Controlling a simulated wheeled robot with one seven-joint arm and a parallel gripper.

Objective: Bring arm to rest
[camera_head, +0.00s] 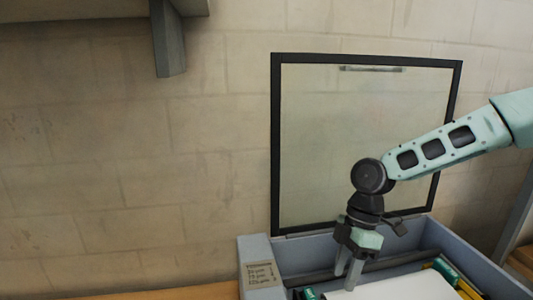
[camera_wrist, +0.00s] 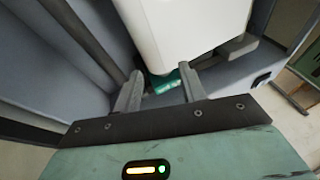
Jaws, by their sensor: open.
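My gripper (camera_head: 350,270) points down over the inside of the laminator (camera_head: 258,251), a grey-blue box whose clear, black-framed lid (camera_head: 365,140) stands raised. In the wrist view my gripper (camera_wrist: 160,95) shows two grey fingers spread apart. A white roll or sheet (camera_wrist: 185,30) lies just beyond the fingertips, with a green piece (camera_wrist: 165,82) at its near end, seen between the fingers. I cannot tell whether the fingers touch the green piece. The white surface also shows in the head view (camera_head: 395,287).
A printed label (camera_head: 261,275) is on the laminator's left front corner. Green and yellow parts (camera_head: 447,272) sit at its right inside. Dark rollers or bars (camera_wrist: 85,35) run along the inside. A shelf bracket (camera_head: 168,40) hangs at the upper left. The wall at left is clear.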

